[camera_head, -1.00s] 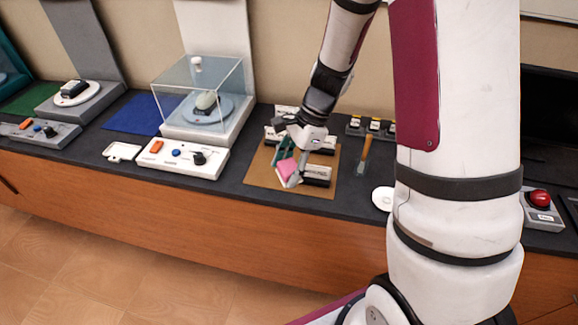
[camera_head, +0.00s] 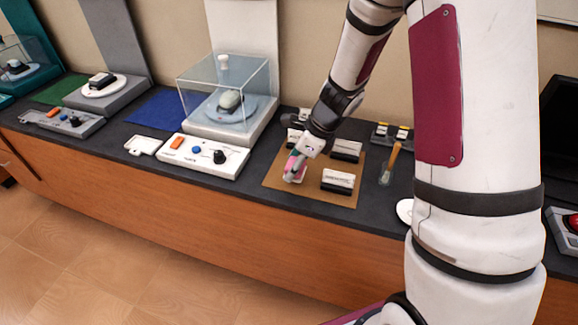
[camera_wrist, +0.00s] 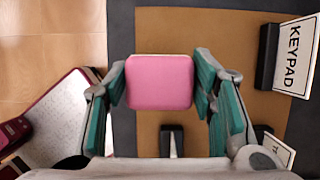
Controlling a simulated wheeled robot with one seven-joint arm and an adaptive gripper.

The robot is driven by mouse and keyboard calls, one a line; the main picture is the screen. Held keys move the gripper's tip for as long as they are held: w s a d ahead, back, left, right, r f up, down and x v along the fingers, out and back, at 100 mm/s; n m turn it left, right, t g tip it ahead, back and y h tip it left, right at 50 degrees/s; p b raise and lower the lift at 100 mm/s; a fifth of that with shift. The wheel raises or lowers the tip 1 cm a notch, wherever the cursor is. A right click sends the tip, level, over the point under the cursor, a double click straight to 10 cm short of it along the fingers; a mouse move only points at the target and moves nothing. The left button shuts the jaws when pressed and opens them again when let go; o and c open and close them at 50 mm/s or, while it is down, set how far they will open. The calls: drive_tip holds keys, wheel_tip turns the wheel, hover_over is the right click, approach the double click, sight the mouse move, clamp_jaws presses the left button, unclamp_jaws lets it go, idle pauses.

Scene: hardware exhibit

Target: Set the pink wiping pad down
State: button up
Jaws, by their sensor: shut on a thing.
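The pink wiping pad (camera_wrist: 160,82) is between the two teal-lined fingers of my gripper (camera_wrist: 160,85) in the wrist view, with a finger against each side. In the head view the pad (camera_head: 294,165) shows as a small pink patch at my gripper (camera_head: 297,168), over the front left part of the brown mat (camera_head: 305,191). My gripper is shut on the pad. The mat also shows under the pad in the wrist view (camera_wrist: 220,30). I cannot tell whether the pad touches the mat.
Black blocks with white labels stand on the mat, including one at front right (camera_head: 338,181) and one behind (camera_head: 346,150). A KEYPAD sign (camera_wrist: 295,55) is at right. A wooden-handled tool (camera_head: 391,162) lies right of the mat. A glass case (camera_head: 225,95) and white control panel (camera_head: 200,155) stand left.

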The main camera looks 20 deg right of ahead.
sight(288, 167)
drive_tip(key=w, duration=0.1)
drive_tip(key=w+a, duration=0.1)
drive_tip(key=w, duration=0.1)
drive_tip(key=shift+w+f, duration=0.1)
drive_tip(key=shift+f, duration=1.85)
drive_tip(key=o, duration=1.2)
drive_tip(key=shift+f+b, duration=0.15)
drive_tip(key=shift+b, duration=0.15)
